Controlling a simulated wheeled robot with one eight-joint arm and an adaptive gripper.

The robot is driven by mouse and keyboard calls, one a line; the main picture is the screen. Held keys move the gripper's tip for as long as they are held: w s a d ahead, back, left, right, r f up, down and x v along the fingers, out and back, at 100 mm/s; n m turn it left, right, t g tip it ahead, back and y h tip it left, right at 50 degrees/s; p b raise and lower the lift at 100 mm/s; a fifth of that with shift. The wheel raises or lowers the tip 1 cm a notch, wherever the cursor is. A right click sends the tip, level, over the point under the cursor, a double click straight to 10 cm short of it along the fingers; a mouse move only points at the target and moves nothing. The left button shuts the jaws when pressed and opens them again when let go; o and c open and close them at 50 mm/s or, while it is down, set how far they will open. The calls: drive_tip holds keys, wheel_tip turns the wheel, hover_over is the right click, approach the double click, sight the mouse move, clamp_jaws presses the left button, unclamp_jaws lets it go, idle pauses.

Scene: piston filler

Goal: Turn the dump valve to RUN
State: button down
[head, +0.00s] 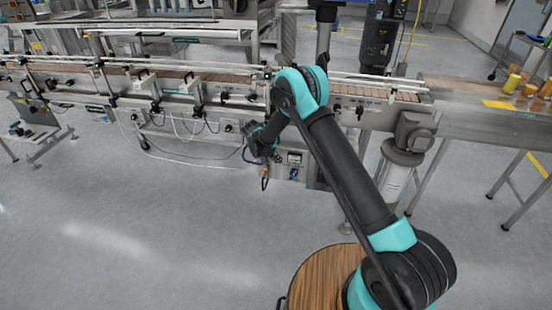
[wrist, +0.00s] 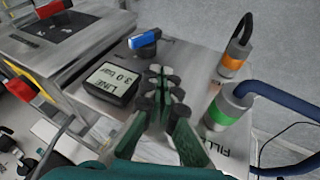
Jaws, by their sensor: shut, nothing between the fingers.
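A small valve with a blue lever (wrist: 145,38) sits on the metal panel in the wrist view, beyond my fingertips. It also shows in the head view as a blue spot (head: 293,174) low on the panel under the conveyor. I cannot read any RUN or DUMP marking beside it. My gripper (wrist: 165,92) is shut and empty, its green fingers together with dark pads at the tips. It is in front of the panel, beside the gauge and apart from the blue lever. In the head view my wrist hides the fingers.
A gauge (wrist: 110,83) reading "LINE 3.0 bar" is left of my fingers. At right are an orange-banded connector (wrist: 234,62) with a black hose and a green-banded connector (wrist: 228,108) with a blue hose. The conveyor (head: 190,85) runs above the panel. Open floor lies in front.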

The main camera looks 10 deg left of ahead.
sight(296, 171)
drive_tip(key=d+f, duration=0.2)
drive_tip(key=w+d+f, duration=0.1)
drive_tip(key=d+f, duration=0.1)
drive_tip(key=shift+w+d+f, duration=0.1)
drive_tip(key=shift+d+f, duration=0.05)
drive_tip(key=shift+f, duration=0.25)
drive_tip(key=shift+d+f, duration=0.2)
drive_tip(key=shift+d, duration=0.3)
drive_tip(key=shift+d+y, duration=0.7)
drive_tip(key=shift+d, duration=0.2)
drive_tip(key=shift+d+f, duration=0.1)
drive_tip(key=shift+d, duration=0.4)
